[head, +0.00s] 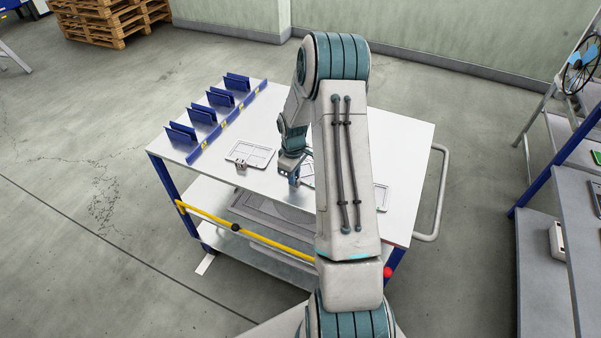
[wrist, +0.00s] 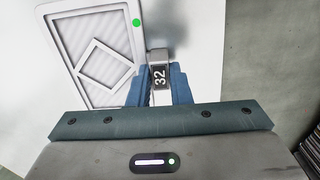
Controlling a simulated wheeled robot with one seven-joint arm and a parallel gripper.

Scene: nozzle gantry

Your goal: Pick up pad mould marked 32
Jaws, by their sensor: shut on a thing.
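The pad mould marked 32 (wrist: 82,28) is a pale framed plate with a square inner outline and a green dot. Its grey grip block carries a black label reading 32 (wrist: 160,77), facing the wrist camera. My gripper (wrist: 158,84) is shut on this block, with a blue finger on each side. In the head view my gripper (head: 290,178) is low over the white table top, and the mould (head: 308,174) beside it is mostly hidden by my arm. I cannot tell whether the mould touches the table.
Another pale mould (head: 250,153) lies to the left on the trolley table (head: 405,130), and one more (head: 382,198) shows partly right of my arm. Blue slotted racks (head: 208,114) line the left edge. A grey shelf unit (head: 560,205) stands at the right.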

